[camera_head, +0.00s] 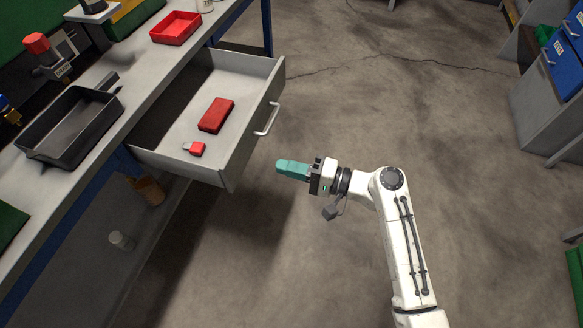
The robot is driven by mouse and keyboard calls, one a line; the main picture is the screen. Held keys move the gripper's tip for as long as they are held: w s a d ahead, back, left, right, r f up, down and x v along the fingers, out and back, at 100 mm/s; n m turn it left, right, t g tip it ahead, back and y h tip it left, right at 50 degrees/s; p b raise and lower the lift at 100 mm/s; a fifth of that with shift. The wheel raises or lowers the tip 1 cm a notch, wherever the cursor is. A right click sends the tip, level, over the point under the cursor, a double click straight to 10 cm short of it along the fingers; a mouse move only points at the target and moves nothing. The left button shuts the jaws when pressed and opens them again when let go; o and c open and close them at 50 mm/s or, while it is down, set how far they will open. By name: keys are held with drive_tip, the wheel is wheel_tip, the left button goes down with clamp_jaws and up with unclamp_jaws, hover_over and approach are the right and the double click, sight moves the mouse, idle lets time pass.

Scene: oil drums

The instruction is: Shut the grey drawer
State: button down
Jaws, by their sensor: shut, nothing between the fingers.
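The grey drawer (240,144) is pulled far out from under the workbench at the left. Its front panel carries a pale bar handle (267,119). Inside it lie a red box (216,115) and a small red and grey item (195,148). My gripper (279,166), with teal fingers, is shut and empty. In the picture it is just right of the drawer's front panel, below the handle, pointing left. A gap of floor shows between the fingertips and the panel, so they look apart.
The workbench top (138,67) holds a black tray (72,124) and a red tray (176,27). Blue drawers (563,66) stand at the far right. The concrete floor between is clear.

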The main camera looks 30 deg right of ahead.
sight(234, 155)
drive_tip(key=x, duration=1)
drive_tip(key=shift+a+f+b, duration=0.1)
drive_tip(key=shift+b, duration=0.3)
drive_tip(key=shift+w+a, duration=0.1)
drive_tip(key=shift+w, duration=0.05)
drive_tip(key=shift+w+a, duration=0.25)
drive_tip(key=b+x, duration=0.3)
drive_tip(key=x, duration=0.5)
drive_tip(key=b+x, duration=0.4)
drive_tip(key=x, duration=0.5)
drive_tip(key=b+x, duration=0.4)
drive_tip(key=x, duration=0.4)
drive_tip(key=shift+w+a+f, duration=0.2)
drive_tip(key=shift+a+f, duration=0.05)
drive_tip(key=shift+w+a+r+b, duration=0.1)
drive_tip(key=shift+w+a+b, duration=0.3)
drive_tip(key=shift+b, duration=0.15)
drive_tip(key=shift+w+d+r, duration=0.1)
drive_tip(key=shift+r, duration=0.2)
drive_tip(key=shift+r, duration=0.1)
